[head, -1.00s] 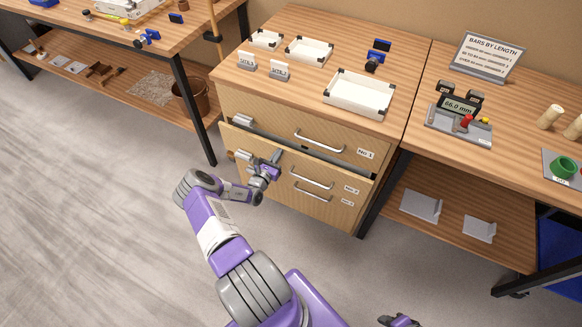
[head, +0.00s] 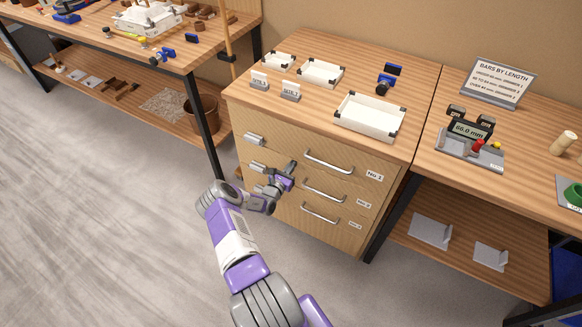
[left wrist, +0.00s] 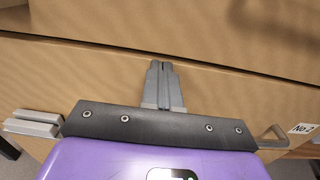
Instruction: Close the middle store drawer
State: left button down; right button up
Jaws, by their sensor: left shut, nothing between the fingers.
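The store cabinet's middle drawer (head: 346,196), labelled No 2, has a wooden front and a bar handle (head: 324,191). Its front looks flush, or very nearly so, with the drawers above and below. In the left wrist view the drawer front (left wrist: 235,98) fills the middle, with a thin dark seam along its top edge. My left gripper (head: 291,168) is shut and empty, with its fingertips at the upper part of this front, left of the handle. The closed fingertips (left wrist: 162,66) point at the front; I cannot tell whether they touch it. My right gripper is out of view.
The top drawer (head: 290,140) and bottom drawer (head: 295,212) look closed. White trays (head: 370,117) stand on the cabinet top. A bench with a gauge (head: 470,145) is at right, another bench (head: 110,45) at left. The floor in front is clear.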

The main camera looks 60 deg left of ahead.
pick_arm(q)
jog(key=p+v, duration=0.5)
jog(key=v, duration=0.9)
